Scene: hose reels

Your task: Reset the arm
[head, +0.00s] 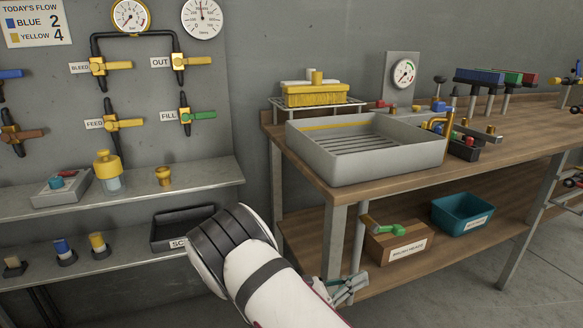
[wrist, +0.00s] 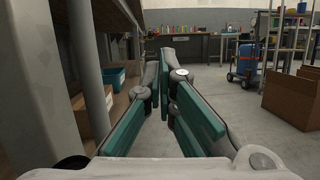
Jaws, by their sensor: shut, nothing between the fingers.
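My gripper (head: 347,290) hangs low in the head view, beyond my white and black forearm, beside the front of the workbench's lower shelf. In the wrist view the gripper (wrist: 163,75) points forward over open floor. Its teal-padded fingers come together toward the tips, with nothing between them. My forearm hides part of the wall shelves' right end and some floor in the head view.
The workbench (head: 347,190) carries a grey tray (head: 367,166). Its lower shelf holds a cardboard box (head: 397,247) and a teal bin (head: 462,213). A bench leg (wrist: 88,65) stands close left of my gripper. Wall shelves (head: 212,174) are at left.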

